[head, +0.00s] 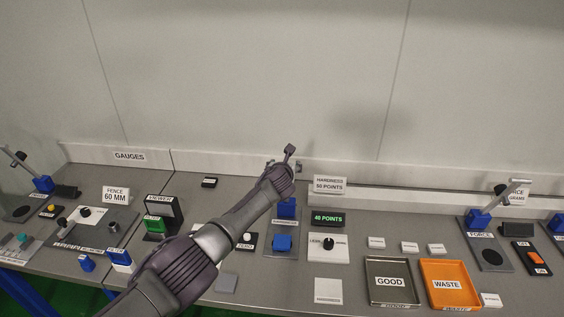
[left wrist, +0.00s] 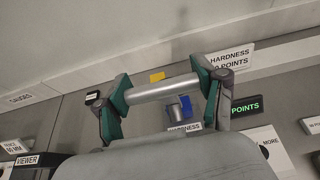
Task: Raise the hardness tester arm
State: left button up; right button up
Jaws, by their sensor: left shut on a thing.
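The hardness tester (head: 287,209) has a blue post on a grey base plate, with a blue block (head: 282,243) at its front. My left arm reaches in front of it and hides part of it. My left gripper (head: 284,163) is above the post. In the left wrist view, its green-padded fingers (left wrist: 162,91) are at the two ends of a grey cylindrical bar (left wrist: 160,88), the tester arm's handle, and are shut on it. The blue post (left wrist: 180,107) shows behind the bar. My right gripper is not in view.
A HARDNESS 50 POINTS sign (head: 330,185) and a green 40 POINTS display (head: 328,219) stand right of the tester. A panel with a black knob (head: 328,243) is below them. The GOOD tray (head: 391,264) and orange WASTE tray (head: 447,268) are farther right. The viewer (head: 163,213) is left.

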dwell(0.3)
pick_arm(q)
jog(key=o, duration=1.7)
jog(key=v, duration=1.2)
